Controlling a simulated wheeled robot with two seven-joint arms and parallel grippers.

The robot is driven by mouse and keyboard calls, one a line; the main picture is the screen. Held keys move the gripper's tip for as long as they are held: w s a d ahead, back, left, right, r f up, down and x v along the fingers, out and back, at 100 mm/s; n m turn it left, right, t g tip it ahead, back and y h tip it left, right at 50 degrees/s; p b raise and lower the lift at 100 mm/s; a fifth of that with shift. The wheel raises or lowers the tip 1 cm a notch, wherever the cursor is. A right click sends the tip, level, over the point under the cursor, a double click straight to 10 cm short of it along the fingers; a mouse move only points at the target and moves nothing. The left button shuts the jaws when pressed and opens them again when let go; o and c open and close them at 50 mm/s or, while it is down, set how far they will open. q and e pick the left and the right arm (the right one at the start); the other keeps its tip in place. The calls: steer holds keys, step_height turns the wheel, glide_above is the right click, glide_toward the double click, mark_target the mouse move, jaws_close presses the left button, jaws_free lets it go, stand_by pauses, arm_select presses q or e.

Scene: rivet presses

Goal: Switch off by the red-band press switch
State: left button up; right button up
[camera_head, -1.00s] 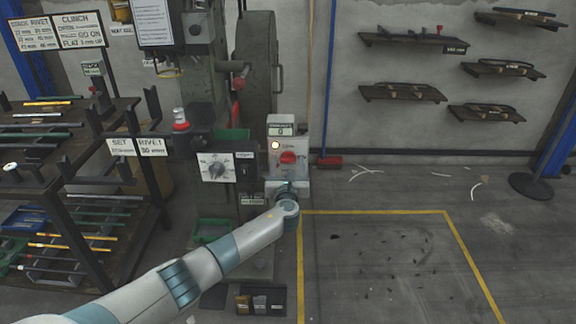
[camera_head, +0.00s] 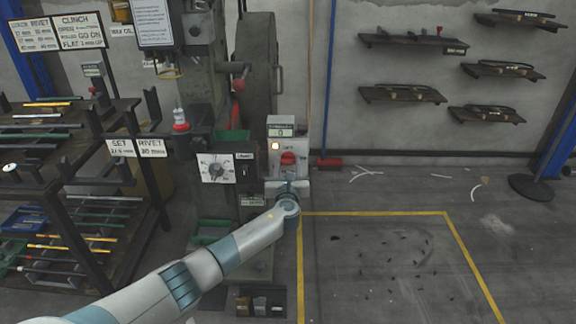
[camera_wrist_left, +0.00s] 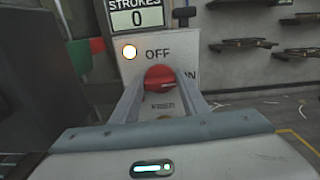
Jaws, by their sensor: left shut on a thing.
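The press switch is a red rotary knob (camera_head: 288,158) on a pale switch box (camera_head: 275,145) fixed beside the press. In the left wrist view the red knob (camera_wrist_left: 159,78) sits between the two fingers of my left gripper (camera_wrist_left: 160,92), which is shut on it. The word OFF stands above the knob, and a partly hidden label ending in N is at its right. A lamp (camera_wrist_left: 130,52) on the box is lit. A counter (camera_wrist_left: 137,18) marked STROKES reads 0. In the head view my left gripper (camera_head: 289,180) is in front of the box's lower part. My right gripper is not in view.
The green-grey press (camera_head: 205,95) with a dial panel (camera_head: 216,168) stands left of the box. A rack with rods (camera_head: 75,190) is at far left. Wall shelves (camera_head: 402,93) hang at right. The yellow-lined floor area (camera_head: 390,260) is clear except for small scraps.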

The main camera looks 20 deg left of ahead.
arm_select(q)
steer(key=shift+f+n+b, duration=0.2)
steer(key=shift+n+b, duration=0.35)
steer(key=shift+n, duration=0.55)
steer(key=shift+n+b, duration=0.45)
steer(key=shift+n, duration=0.45)
steer(key=n+b, duration=0.1)
steer(key=n, duration=0.1)
steer(key=shift+a+n, duration=0.1)
steer(key=shift+n, duration=0.3)
steer(key=n+b, duration=0.3)
steer(key=n, duration=0.2)
steer(key=shift+s+f, duration=0.1)
steer(key=shift+f, duration=0.05)
steer(key=n+b, duration=0.2)
steer(key=n, duration=0.2)
steer(key=shift+n, duration=0.4)
steer(key=shift+a+n, duration=0.1)
steer(key=shift+n, duration=0.4)
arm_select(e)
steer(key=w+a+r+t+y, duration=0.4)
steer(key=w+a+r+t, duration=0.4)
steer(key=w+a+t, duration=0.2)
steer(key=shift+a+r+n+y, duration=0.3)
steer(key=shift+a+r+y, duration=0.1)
arm_select(q)
steer(key=o, duration=1.1)
steer(key=shift+c, duration=0.2)
